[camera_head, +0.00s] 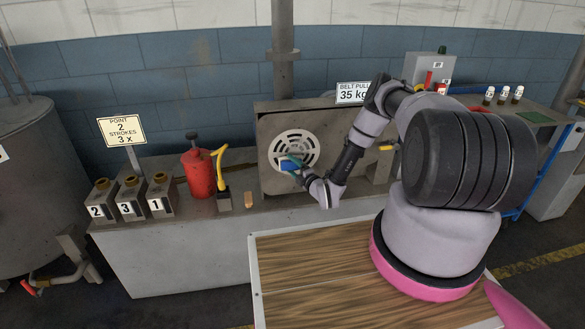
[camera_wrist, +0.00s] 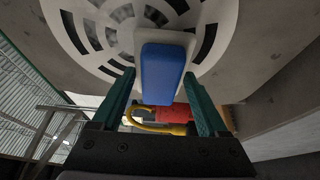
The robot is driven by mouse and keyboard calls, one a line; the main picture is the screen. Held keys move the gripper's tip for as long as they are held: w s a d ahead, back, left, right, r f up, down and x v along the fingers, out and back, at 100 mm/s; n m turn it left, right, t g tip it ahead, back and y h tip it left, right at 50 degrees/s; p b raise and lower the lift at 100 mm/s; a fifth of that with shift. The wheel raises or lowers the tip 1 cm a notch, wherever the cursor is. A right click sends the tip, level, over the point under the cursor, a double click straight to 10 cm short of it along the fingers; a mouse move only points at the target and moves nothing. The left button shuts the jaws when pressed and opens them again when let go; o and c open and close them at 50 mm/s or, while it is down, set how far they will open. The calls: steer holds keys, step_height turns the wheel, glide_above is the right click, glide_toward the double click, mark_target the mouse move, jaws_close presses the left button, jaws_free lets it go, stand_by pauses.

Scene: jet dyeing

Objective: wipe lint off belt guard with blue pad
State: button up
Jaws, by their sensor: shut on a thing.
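The belt guard (camera_head: 270,125) is a grey panel on the bench with a round white slotted vent (camera_head: 295,150); the vent also fills the top of the wrist view (camera_wrist: 85,30). My gripper (camera_head: 293,169) is at the lower part of the vent. In the wrist view its green fingers (camera_wrist: 163,100) are on either side of the blue pad (camera_wrist: 162,72), which has a white layer facing the vent. The gripper is shut on the pad. The pad lies over the vent face; I cannot tell whether it touches. No lint can be made out.
Several numbered grey blocks (camera_head: 130,200) stand further left. A wood-topped table (camera_head: 315,275) is in front. A blue cart (camera_head: 512,200) is at right.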

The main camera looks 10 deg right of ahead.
steer(key=shift+w, duration=0.95)
stand_by(0.4)
